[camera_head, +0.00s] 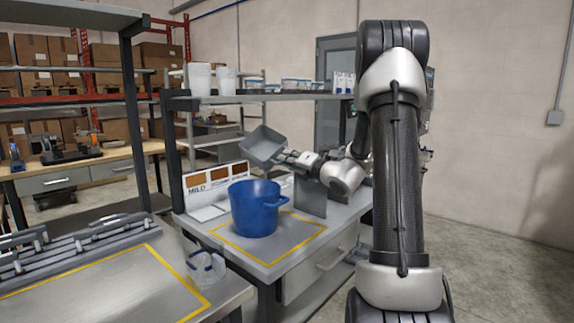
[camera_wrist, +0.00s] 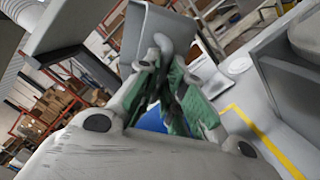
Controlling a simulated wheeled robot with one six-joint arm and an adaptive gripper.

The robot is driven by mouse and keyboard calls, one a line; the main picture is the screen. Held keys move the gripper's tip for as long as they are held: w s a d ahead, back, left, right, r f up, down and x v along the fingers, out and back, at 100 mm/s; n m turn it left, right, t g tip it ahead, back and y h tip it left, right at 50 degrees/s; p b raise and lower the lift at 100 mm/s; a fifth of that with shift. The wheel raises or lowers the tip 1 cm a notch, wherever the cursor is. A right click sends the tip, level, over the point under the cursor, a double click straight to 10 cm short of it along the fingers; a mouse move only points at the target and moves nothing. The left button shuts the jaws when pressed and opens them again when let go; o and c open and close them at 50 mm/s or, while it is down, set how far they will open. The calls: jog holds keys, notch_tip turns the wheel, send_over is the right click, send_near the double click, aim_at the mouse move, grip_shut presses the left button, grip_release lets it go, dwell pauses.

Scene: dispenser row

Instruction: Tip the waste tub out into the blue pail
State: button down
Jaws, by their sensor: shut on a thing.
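The grey waste tub (camera_head: 262,145) is held tilted in the air, above and just behind the blue pail (camera_head: 256,212). My gripper (camera_head: 287,157) is shut on the tub at its right side. In the wrist view the gripper fingers (camera_wrist: 165,85) close on the tub (camera_wrist: 155,28), seen from its outside. The pail stands upright on the bench inside a yellow outline, with a handle on its right. Part of the blue pail (camera_wrist: 152,120) shows behind the fingers. The inside of the pail and any contents of the tub are hidden.
A shelf (camera_head: 262,97) with white containers runs above the bench, behind the tub. A white panel with brown windows (camera_head: 216,182) stands behind the pail. A grey upright plate (camera_head: 310,196) is to its right.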

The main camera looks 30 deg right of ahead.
jog(key=shift+w+d+r+m+g, duration=0.15)
jog(key=shift+r+m+g, duration=0.2)
jog(key=shift+m+g, duration=0.5)
jog(key=shift+w+d+r+m+g, duration=0.15)
jog(key=shift+r+m+g, duration=0.25)
jog(key=shift+m+g, duration=0.5)
jog(key=shift+w+r+m+g, duration=0.2)
jog(key=shift+r+m+g, duration=0.15)
jog(key=shift+m+g, duration=0.5)
